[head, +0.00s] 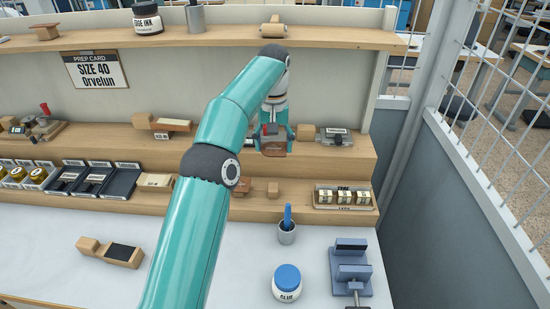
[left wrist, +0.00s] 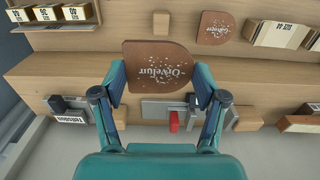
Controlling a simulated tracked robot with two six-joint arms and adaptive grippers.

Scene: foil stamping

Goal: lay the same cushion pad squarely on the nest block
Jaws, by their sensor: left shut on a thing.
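My left gripper (head: 273,140) is above the back step in the head view, shut on a brown rounded piece (head: 274,149) with the word Orvelun. In the left wrist view the fingers (left wrist: 160,85) hold the brown piece (left wrist: 160,68) at its two sides, its lettering upside down. I cannot tell whether this is the cushion pad. Which thing is the nest block is also unclear. A wooden block (head: 89,245) with a dark flat top (head: 123,252) lies at the front left. My right gripper is not in view.
A blue-grey vise (head: 351,272), a lidded jar (head: 287,284) and a brush cup (head: 287,233) stand at the front right. A type holder (head: 343,205) is on the lower step. Dark trays (head: 121,182) sit at left. The white table's middle front is partly hidden by my arm.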

